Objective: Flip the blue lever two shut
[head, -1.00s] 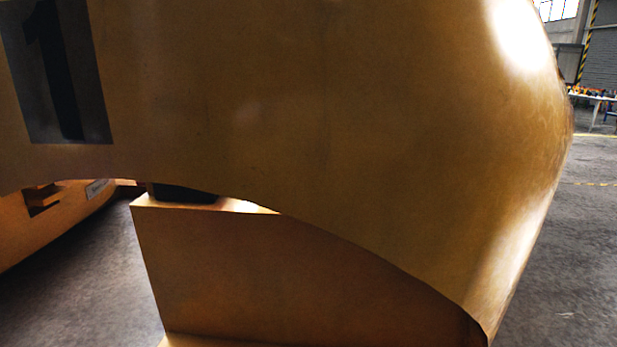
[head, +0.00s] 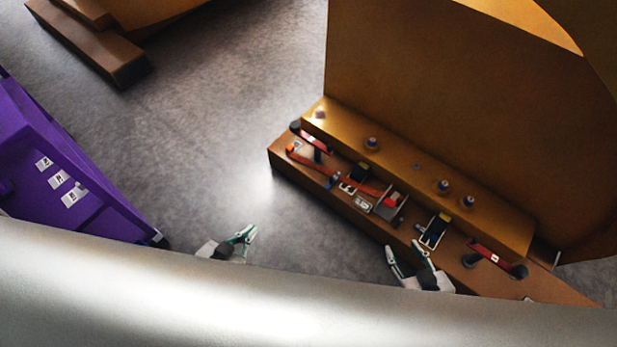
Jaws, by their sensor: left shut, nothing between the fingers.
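I cannot make out a blue lever for certain in the head view. A purple unit (head: 95,190) at the left carries white labels (head: 58,180) with dark marks too small to read surely, and I cannot tell if a lever is on it. My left gripper (head: 248,233) is shut and empty over the floor, to the right of the purple unit and apart from it. My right gripper (head: 402,247) is open and looks empty, at the near edge of the orange-brown ledge (head: 350,215).
On the ledge lie a long orange-handled tool (head: 308,160) with a blue part, red-handled items (head: 490,255) and small dark boxes (head: 434,231). Small bottle-like items (head: 372,143) stand on the step behind. Grey floor (head: 220,130) is clear between ledge and purple unit.

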